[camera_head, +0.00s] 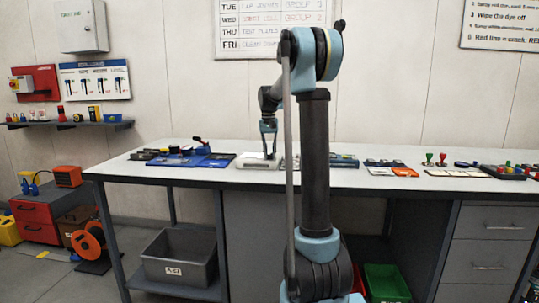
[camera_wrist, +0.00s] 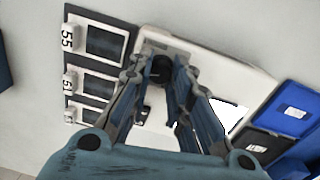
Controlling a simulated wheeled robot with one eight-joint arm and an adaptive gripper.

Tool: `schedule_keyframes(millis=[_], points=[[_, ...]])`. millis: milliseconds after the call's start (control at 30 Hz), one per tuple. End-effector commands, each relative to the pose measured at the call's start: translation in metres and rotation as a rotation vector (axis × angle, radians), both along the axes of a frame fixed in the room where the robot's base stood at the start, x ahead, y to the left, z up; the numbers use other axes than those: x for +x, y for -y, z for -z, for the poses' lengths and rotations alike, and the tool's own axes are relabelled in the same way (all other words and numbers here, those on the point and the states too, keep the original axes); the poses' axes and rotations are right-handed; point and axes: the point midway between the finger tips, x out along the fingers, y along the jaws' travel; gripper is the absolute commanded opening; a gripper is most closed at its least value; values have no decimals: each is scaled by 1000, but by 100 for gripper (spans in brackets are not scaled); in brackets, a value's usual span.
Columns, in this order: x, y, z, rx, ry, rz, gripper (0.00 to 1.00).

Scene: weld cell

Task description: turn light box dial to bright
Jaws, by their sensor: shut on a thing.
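The light box (camera_head: 249,161) is a low pale box on the bench, partly hidden behind my arm in the head view. In the wrist view the light box (camera_wrist: 215,71) fills the middle, with a bright white lit panel (camera_wrist: 229,116) at its right. The dial (camera_wrist: 161,65) is a dark round knob near the box's upper edge. My gripper (camera_wrist: 164,80) points down at the box, with its fingertips closed around the dial. In the head view my gripper (camera_head: 270,152) reaches down onto the box. The dial's pointer and markings are hidden or too small to read.
Dark framed plates (camera_wrist: 104,42) with number tags lie left of the box in the wrist view. A blue case (camera_wrist: 292,110) and a black case (camera_wrist: 260,143) lie to the right. On the bench, a blue tray (camera_head: 190,160) stands left of the box.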

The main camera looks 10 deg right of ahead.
Motion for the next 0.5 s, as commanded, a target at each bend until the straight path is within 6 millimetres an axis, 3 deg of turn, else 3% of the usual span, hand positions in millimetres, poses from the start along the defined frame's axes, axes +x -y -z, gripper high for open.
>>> schedule_keyframes(millis=[500], points=[[3, 0, -1, 1, 6, 352, 0]])
